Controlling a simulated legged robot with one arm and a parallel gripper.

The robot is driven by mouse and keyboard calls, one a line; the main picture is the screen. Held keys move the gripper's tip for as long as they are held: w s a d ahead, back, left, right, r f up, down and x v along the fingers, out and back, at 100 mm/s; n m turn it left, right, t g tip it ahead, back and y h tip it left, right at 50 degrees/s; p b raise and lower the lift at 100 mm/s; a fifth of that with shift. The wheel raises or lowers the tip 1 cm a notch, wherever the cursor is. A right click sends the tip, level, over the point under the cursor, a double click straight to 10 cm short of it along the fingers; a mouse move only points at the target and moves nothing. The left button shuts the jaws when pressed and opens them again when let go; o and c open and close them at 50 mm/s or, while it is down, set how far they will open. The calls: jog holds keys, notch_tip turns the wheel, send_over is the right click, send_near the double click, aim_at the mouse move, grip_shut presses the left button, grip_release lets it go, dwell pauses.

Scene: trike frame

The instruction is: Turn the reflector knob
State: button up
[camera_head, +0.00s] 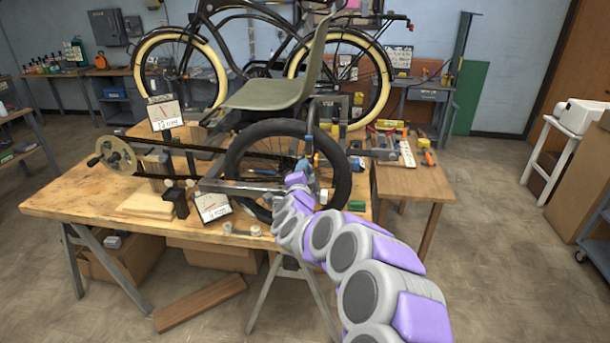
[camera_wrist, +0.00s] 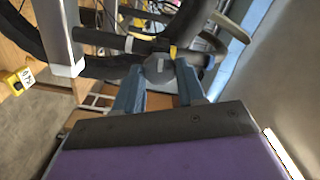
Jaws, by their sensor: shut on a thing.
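The reflector knob (camera_wrist: 158,70) is a round grey knob with a light mark on its face. It sits between the two blue-grey fingers of my gripper (camera_wrist: 160,65), which is shut on it. A dark bar with a yellow piece lies just beyond the knob. In the head view my gripper (camera_head: 309,168) is at the right side of the black wheel (camera_head: 237,165) of the trike frame, and the knob cannot be made out there.
The trike frame with its green seat (camera_head: 268,92) stands on the wooden workbench (camera_head: 85,205). A side table (camera_head: 425,185) with tools is at the right. In the wrist view a metal frame bar (camera_wrist: 62,35) stands left of my fingers.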

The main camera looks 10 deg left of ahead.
jog(key=o, duration=1.1)
jog(key=shift+c, duration=0.2)
jog(key=s+p, duration=0.3)
jog(key=s, duration=1.4)
jog(key=shift+s+a, duration=0.15)
jog(key=shift+a, duration=0.2)
jog(key=shift+f, duration=0.1)
